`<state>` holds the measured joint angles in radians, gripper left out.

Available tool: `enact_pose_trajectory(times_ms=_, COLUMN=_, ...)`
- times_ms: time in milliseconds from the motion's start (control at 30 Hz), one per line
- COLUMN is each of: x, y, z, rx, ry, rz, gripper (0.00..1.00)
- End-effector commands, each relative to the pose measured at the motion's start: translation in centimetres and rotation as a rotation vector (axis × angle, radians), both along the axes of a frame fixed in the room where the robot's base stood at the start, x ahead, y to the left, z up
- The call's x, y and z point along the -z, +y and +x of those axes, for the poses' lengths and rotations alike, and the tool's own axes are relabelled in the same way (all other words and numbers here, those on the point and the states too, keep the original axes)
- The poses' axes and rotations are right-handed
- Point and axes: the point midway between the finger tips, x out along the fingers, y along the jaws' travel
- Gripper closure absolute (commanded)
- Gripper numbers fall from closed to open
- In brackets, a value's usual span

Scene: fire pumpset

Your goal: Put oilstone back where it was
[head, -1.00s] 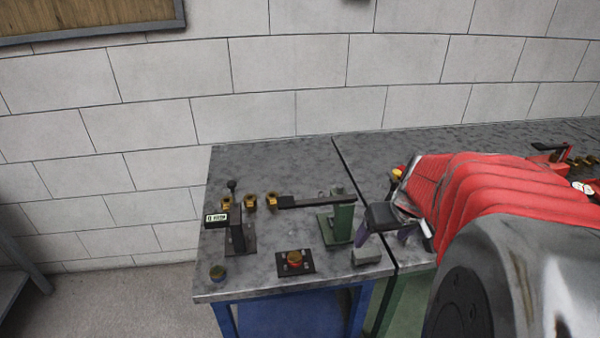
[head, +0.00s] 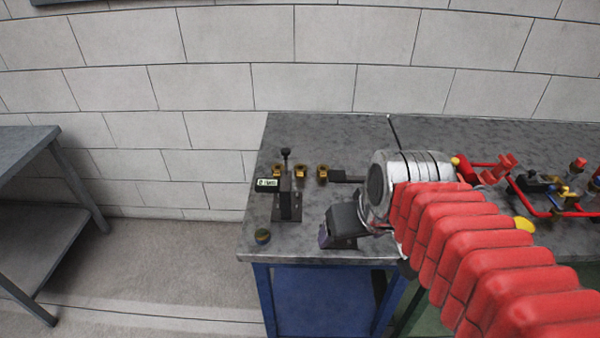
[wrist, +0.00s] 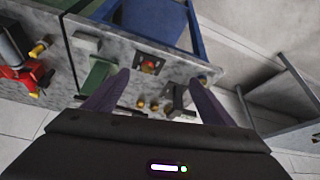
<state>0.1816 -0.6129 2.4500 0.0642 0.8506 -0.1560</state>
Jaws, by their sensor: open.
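A small plain grey block, which looks like the oilstone (wrist: 86,42), lies on the grey bench top (wrist: 60,25) near its front edge in the wrist view. In the head view now, my arm and gripper cover that spot. My gripper (wrist: 156,78) is open, with its two purple fingers apart and nothing seen held between them. In the head view my gripper (head: 328,237) is over the front part of the bench. In the wrist view the block is outside the fingers, to their left.
A red-and-brass part on a dark plate (wrist: 148,65) shows between the fingers. A green stand (wrist: 98,75) is beside the block. A dark upright device (head: 287,193) and brass fittings (head: 300,172) stand behind left. Red pipework (head: 545,205) is at right.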

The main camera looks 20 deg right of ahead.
Motion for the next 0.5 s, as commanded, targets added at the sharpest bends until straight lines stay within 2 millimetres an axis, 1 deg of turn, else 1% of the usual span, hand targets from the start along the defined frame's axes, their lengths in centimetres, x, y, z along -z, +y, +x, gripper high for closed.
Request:
enact_pose_trajectory(times_ms=33, x=-0.3, y=1.2, z=-0.6, rx=-0.021, ry=-0.011, rz=-0.001, gripper=0.23)
enact_pose_trajectory(times_ms=100, x=-0.6, y=2.5, z=-1.4, rx=-0.037, ry=-0.02, rz=0.001, gripper=0.23)
enact_pose_trajectory(times_ms=200, x=-0.8, y=3.7, z=-2.4, rx=-0.053, ry=-0.029, rz=0.004, gripper=0.23)
enact_pose_trajectory(times_ms=300, x=-0.9, y=4.3, z=-2.9, rx=-0.059, ry=-0.034, rz=0.005, gripper=0.23)
enact_pose_trajectory(times_ms=500, x=-0.9, y=4.5, z=-3.1, rx=-0.059, ry=-0.034, rz=0.006, gripper=0.23)
